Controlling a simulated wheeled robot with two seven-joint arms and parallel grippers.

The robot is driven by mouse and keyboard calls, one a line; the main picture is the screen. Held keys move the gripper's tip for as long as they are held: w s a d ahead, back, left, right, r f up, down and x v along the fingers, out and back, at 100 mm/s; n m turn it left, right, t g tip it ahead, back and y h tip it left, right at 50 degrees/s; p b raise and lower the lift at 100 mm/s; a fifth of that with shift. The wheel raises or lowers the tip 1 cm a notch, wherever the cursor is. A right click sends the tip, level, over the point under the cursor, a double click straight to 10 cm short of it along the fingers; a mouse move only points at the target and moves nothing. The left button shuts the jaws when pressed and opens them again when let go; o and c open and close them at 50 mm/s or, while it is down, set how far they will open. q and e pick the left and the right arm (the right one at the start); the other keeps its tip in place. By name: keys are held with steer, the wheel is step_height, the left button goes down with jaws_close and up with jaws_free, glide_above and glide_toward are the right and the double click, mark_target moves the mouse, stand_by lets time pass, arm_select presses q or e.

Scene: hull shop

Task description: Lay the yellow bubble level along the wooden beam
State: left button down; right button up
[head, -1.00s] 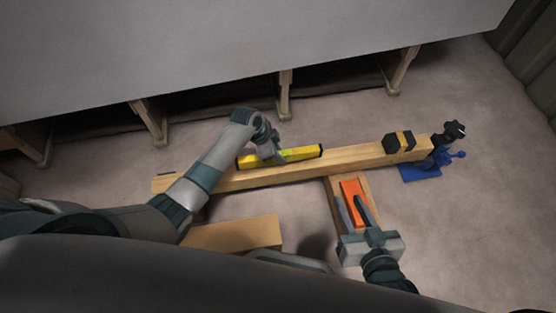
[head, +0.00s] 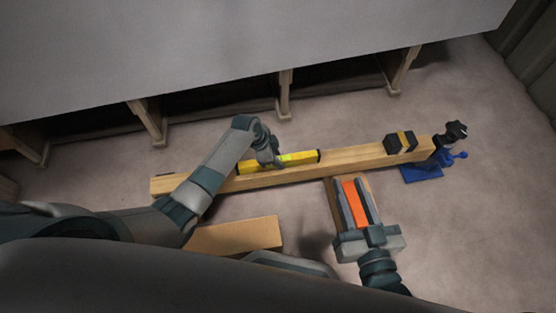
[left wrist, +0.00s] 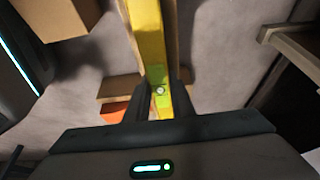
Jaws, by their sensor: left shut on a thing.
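The yellow bubble level (head: 300,158) lies lengthwise along the long wooden beam (head: 345,161), over its left-middle part. It runs nearly parallel to the beam; I cannot tell whether it touches the top. My left gripper (head: 270,163) is shut on the level near its middle. The left wrist view shows the level (left wrist: 149,40) between the fingers (left wrist: 158,98), with the beam's edges beneath it. A green vial shows near the fingertips.
A blue clamp-like tool (head: 422,173) stands at the beam's right end. A wooden block (head: 236,236) lies in front. A large grey surface on wooden supports (head: 286,95) spans the back.

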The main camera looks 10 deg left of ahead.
arm_select(q)
steer(key=shift+f, duration=0.1)
arm_select(e)
steer(key=shift+r, duration=0.15)
arm_select(q)
steer(key=c, duration=1.5)
jaws_free()
steer(key=shift+c, duration=0.2)
arm_select(e)
steer(key=shift+a+r, duration=0.1)
steer(key=shift+r, duration=0.05)
